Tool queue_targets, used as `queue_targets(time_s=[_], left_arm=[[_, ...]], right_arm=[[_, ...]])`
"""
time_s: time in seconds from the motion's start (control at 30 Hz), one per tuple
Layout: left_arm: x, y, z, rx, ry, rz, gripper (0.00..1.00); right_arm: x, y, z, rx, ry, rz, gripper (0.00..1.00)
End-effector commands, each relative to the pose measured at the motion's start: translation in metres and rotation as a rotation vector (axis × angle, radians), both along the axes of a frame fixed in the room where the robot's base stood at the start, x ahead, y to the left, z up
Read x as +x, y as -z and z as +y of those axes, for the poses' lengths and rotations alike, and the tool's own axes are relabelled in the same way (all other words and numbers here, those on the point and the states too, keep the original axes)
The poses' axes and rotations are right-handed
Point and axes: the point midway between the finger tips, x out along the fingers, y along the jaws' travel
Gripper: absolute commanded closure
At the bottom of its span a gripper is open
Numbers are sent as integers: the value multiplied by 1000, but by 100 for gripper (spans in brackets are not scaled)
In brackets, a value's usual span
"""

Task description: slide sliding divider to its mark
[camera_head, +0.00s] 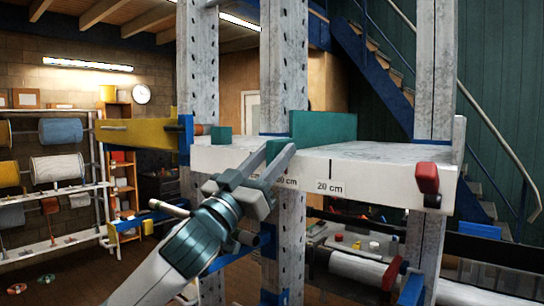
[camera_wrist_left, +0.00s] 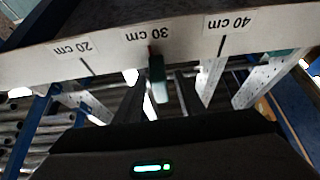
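The teal divider (camera_head: 325,127) stands upright across the pale shelf (camera_head: 370,152). A teal tab (camera_head: 275,150) shows at the shelf's front edge, in line with it. My left gripper (camera_head: 278,153) is at that edge with its fingers apart, one on each side of the tab. In the left wrist view the tab (camera_wrist_left: 158,80) hangs just below the 30 cm label (camera_wrist_left: 148,34), with a gap to the fingers; a small dark red spot shows beside it. The 20 cm label (camera_head: 330,187) is right of my gripper in the head view. My right gripper is not in view.
A smaller teal block (camera_head: 221,135) is on the shelf's left part. A red-ended clamp-like part (camera_head: 428,180) juts from the right front edge. Perforated posts (camera_head: 285,60) rise through the shelf. Its top right of the divider looks clear.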

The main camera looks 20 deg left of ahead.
Motion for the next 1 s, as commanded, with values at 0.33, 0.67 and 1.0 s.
queue_targets(time_s=[0.33, 0.67, 1.0], left_arm=[[0, 0, 0, 0, 0, 0, 100], [-3, 0, -7, -1, 4, -1, 100], [-7, 0, -20, 0, 4, 0, 100]], right_arm=[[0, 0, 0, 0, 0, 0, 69], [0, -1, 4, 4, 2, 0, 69], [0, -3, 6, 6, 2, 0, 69]])
